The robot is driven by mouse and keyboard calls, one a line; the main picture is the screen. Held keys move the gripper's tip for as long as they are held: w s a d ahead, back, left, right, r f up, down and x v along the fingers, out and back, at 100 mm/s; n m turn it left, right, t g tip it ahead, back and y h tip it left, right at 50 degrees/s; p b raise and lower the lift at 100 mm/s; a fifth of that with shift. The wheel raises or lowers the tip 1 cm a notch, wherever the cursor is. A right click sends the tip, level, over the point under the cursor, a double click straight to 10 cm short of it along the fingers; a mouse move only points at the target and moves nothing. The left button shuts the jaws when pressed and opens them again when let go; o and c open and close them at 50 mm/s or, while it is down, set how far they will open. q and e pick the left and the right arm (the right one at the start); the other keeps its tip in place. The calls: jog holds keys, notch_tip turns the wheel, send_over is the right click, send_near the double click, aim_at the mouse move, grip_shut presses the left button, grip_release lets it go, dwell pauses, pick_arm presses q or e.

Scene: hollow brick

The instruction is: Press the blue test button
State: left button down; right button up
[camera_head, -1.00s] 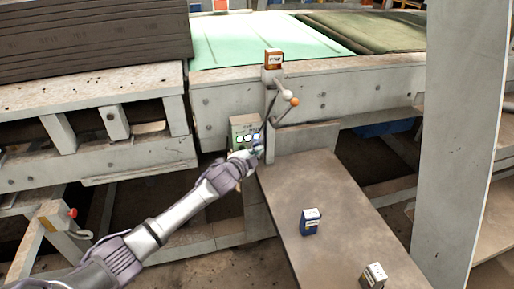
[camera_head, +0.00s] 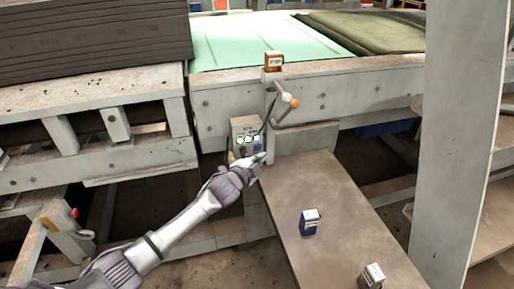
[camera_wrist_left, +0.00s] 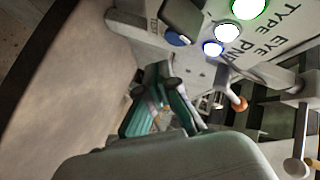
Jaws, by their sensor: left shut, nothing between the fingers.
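A grey control box (camera_head: 241,127) with a row of lit round lamps stands at the end of the conveyor frame, behind the brown table. A blue button (camera_head: 257,147) shows at its lower right. My left gripper (camera_head: 262,158) is shut and empty, just below the button in the head view. In the wrist view its teal fingers (camera_wrist_left: 158,88) appear apart from the button. My right gripper is not in view.
A lever with an orange knob (camera_head: 294,103) rises right of the box. A pale post (camera_head: 462,130) stands at right.

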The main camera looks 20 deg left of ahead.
pick_arm(q)
jog(key=s+d, duration=0.1)
jog(key=s+d+p, duration=0.1)
jog(key=s, duration=0.1)
dwell(0.9)
jog(key=s+a+f+n+g+y, duration=0.1)
jog(key=s+a+f+n+g, duration=0.1)
jog(key=s+f, duration=0.7)
jog(key=s+a+f+n+g, duration=0.1)
jog(key=s+f+n+g, duration=0.15)
jog(key=s+f, duration=0.75)
jog(key=s+a+f+n+g+y, duration=0.1)
jog(key=s+a+f+n+g, duration=0.15)
jog(key=f, duration=1.25)
jog(key=s+f+n+g, duration=0.1)
jog(key=s+f, duration=0.3)
jog(key=s, duration=0.8)
jog(key=s+f+n+g, duration=0.1)
jog(key=s+f+g, duration=0.2)
jog(key=s, duration=0.9)
jog(key=s+d+f+n+g, duration=0.1)
jog(key=s+f+n+g, duration=0.1)
jog(key=s+f, duration=0.5)
jog(key=s+g, duration=0.1)
jog(key=s, duration=0.5)
jog(key=shift+f+y, duration=0.25)
jog(key=shift+y, duration=0.05)
jog(key=shift+d, duration=0.1)
